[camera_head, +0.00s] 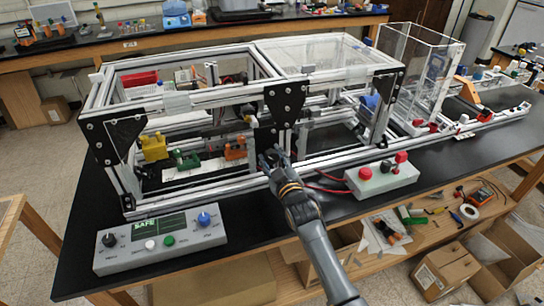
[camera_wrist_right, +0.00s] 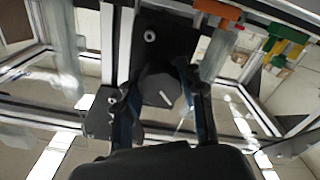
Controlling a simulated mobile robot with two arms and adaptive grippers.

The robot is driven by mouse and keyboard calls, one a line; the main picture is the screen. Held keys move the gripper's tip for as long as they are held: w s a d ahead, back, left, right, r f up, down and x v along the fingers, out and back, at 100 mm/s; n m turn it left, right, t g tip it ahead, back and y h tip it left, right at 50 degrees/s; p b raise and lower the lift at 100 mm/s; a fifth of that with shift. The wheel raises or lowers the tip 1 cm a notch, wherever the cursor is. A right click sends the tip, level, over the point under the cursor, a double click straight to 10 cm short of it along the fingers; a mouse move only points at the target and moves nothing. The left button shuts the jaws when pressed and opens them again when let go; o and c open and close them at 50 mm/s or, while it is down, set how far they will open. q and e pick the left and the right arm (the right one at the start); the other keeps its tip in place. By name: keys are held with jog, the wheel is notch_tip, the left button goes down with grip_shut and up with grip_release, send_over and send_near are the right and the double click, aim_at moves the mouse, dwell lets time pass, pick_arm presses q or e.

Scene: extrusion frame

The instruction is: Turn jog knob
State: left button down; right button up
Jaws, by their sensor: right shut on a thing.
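A dark, faceted knob (camera_wrist_right: 160,86) with a white pointer line shows in the right wrist view, on a black plate (camera_wrist_right: 165,35) of the aluminium frame. My right gripper (camera_wrist_right: 160,80) is shut on this knob, with a finger on each side. In the head view my right gripper (camera_head: 272,158) is at the front of the frame, just below a black bracket plate; it hides the knob there. A grey control panel (camera_head: 165,257) at the front left has a blue knob (camera_head: 204,219), a black knob (camera_head: 109,240) and a screen reading SAFE. My left gripper is out of view.
The extrusion frame (camera_head: 190,100) fills the middle of the black bench. A grey box (camera_head: 380,181) with red buttons and red cables is right of my right arm. A clear enclosure (camera_head: 415,75) stands farther right. Open cardboard boxes (camera_head: 445,268) sit below.

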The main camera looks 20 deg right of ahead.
jog(key=m, duration=0.4)
jog(key=shift+m+p, duration=0.3)
jog(key=shift+m, duration=2)
jog(key=o, duration=1.2)
